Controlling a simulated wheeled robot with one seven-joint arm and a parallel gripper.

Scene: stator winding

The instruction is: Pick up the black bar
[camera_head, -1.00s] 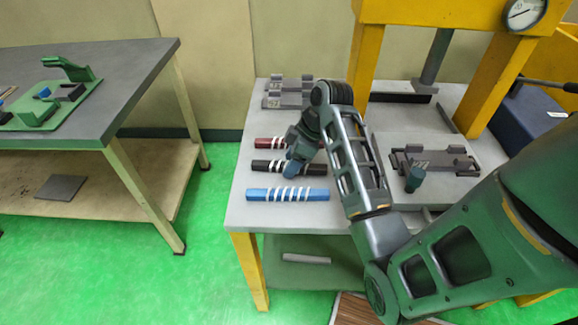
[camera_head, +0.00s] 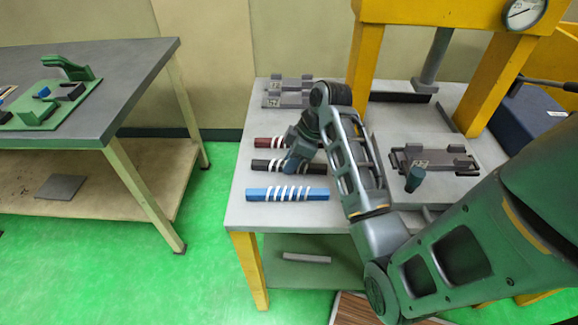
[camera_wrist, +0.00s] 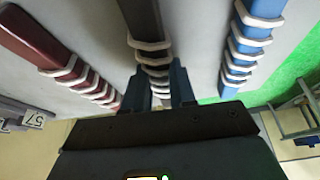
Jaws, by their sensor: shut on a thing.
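The black bar (camera_head: 262,165) with white windings lies on the grey table between a dark red bar (camera_head: 269,143) and a blue bar (camera_head: 262,194). It also shows in the wrist view (camera_wrist: 142,18), running down between the jaws. My gripper (camera_head: 292,168) is over the middle of the black bar. In the wrist view its blue fingers (camera_wrist: 158,88) are on either side of the bar's wound part and shut on it. The bar appears to rest at table level. The arm and gripper hide part of the bar in the head view.
The red bar (camera_wrist: 45,45) and blue bar (camera_wrist: 245,45) lie close on either side. Grey blocks (camera_head: 288,90) are at the back of the table. A yellow press (camera_head: 360,60) and a dark fixture (camera_head: 432,160) are to the right. Another table (camera_head: 110,95) stands left.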

